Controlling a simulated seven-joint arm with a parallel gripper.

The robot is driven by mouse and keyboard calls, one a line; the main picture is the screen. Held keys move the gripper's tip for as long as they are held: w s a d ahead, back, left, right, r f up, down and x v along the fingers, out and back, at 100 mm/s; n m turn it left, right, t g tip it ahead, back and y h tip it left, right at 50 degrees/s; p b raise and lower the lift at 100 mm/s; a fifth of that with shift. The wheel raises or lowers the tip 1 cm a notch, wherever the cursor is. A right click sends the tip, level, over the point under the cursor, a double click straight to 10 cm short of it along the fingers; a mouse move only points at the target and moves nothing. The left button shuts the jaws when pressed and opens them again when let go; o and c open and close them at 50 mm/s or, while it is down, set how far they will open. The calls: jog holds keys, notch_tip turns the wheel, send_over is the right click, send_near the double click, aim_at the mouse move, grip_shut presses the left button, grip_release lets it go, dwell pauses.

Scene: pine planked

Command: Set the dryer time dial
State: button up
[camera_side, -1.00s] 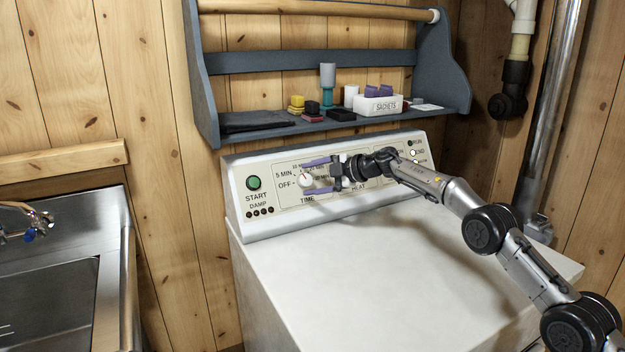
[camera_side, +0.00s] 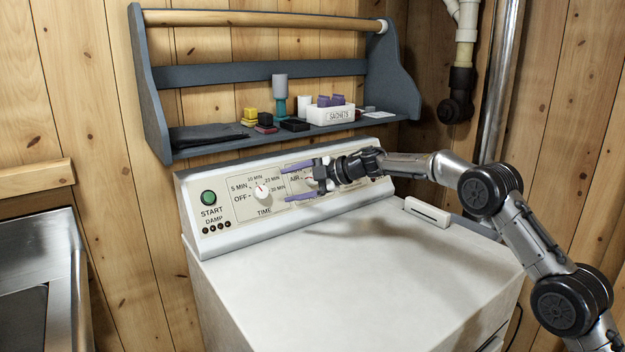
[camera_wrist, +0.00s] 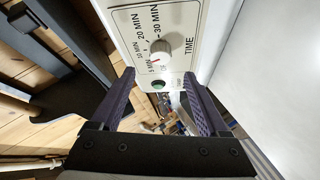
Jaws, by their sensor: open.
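The time dial (camera_side: 261,191) is a white round knob on the left part of the dryer's control panel (camera_side: 227,214). It also shows in the wrist view (camera_wrist: 158,43), beyond my fingertips. Its red mark points to the upper left in the side view, roughly toward 10 MIN; the exact setting is too small to tell. My gripper (camera_side: 286,184) has two purple fingers, open and empty, just right of the dial and apart from it. In the wrist view my gripper (camera_wrist: 159,77) shows a clear gap between its fingers. The heat dial is partly hidden behind my gripper.
A green START button (camera_side: 208,198) is left of the dial. A blue-grey shelf (camera_side: 222,143) above the panel holds a white sachets box (camera_side: 331,115), a cup and small items. The dryer's white top (camera_side: 330,275) is mostly clear.

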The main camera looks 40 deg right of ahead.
jog(key=v, duration=0.6)
